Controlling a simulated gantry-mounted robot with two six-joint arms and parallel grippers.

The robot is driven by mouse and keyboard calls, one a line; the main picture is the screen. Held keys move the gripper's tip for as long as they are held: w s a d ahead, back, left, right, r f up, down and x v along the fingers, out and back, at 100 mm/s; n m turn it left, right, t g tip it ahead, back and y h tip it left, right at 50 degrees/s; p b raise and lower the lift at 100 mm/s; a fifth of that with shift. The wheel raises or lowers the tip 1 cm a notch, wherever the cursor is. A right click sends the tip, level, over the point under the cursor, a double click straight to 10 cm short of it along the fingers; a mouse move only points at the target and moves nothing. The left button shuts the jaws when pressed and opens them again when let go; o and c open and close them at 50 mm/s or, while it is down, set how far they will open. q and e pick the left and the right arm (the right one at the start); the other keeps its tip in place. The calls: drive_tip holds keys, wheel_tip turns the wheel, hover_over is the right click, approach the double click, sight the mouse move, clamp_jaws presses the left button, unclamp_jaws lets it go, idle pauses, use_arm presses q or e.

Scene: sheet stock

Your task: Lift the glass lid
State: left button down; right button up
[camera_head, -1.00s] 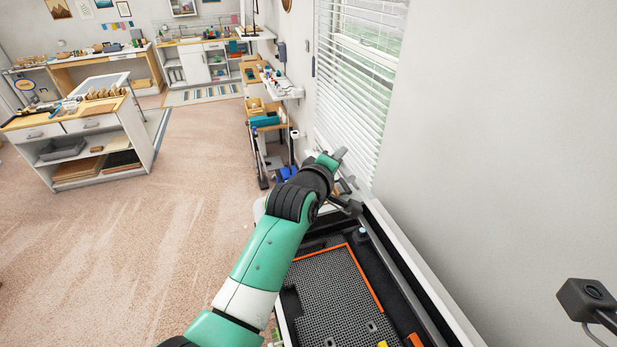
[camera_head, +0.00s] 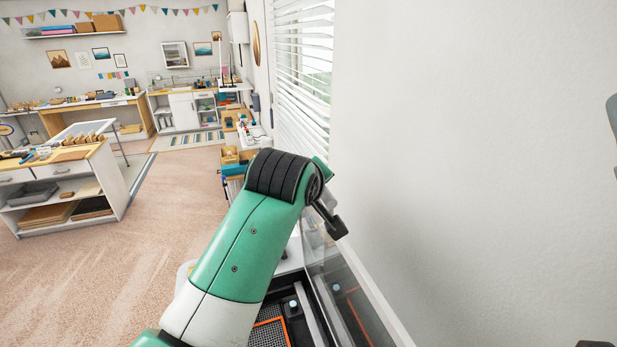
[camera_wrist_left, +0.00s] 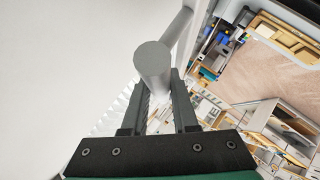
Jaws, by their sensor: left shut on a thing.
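The glass lid (camera_head: 345,285) is a clear pane that stands steeply raised along the right side of the black machine bed, in front of the wall. My left gripper (camera_head: 333,222) is at the lid's upper far end, partly hidden by my own wrist. In the left wrist view, my left gripper (camera_wrist_left: 160,108) has its fingers around a grey round bar (camera_wrist_left: 152,62), which looks like the lid's handle. My right gripper is not visible.
The machine bed shows a dark honeycomb grid with an orange edge (camera_head: 268,322). A wall and window blinds (camera_head: 303,75) stand close on the right. A shelf cart (camera_head: 232,160) is beyond the machine. Open carpet lies to the left.

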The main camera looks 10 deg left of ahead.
use_arm(q)
drive_tip(key=shift+w+d+r, duration=0.1)
drive_tip(key=shift+w+d, duration=0.2)
drive_tip(key=shift+d, duration=0.3)
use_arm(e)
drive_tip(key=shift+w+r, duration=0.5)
use_arm(q)
drive_tip(key=c, duration=0.7)
unclamp_jaws()
drive_tip(key=shift+d, duration=0.1)
